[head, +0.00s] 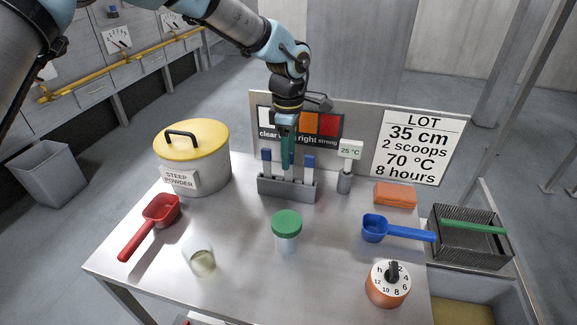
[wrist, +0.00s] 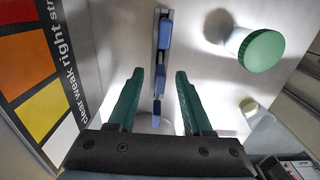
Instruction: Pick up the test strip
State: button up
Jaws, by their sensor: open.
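The test strips stand upright with blue tops in a grey rack (head: 287,190) at the back middle of the table. In the head view one blue-topped strip (head: 266,160) is at the left and another (head: 308,162) at the right; the middle one is mostly hidden behind my gripper (head: 288,160). In the wrist view the strips line up, with the middle blue top (wrist: 159,80) between the green fingers of my gripper (wrist: 160,75). The fingers are open, with a gap on each side of that top.
The colour chart board (head: 320,125) stands close behind the rack. A green-lidded jar (head: 287,230), a beaker (head: 203,260) and a red scoop (head: 160,212) are in front.

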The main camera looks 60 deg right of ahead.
jog(key=shift+f, duration=0.1)
grip_shut()
dwell(0.3)
dwell(1.1)
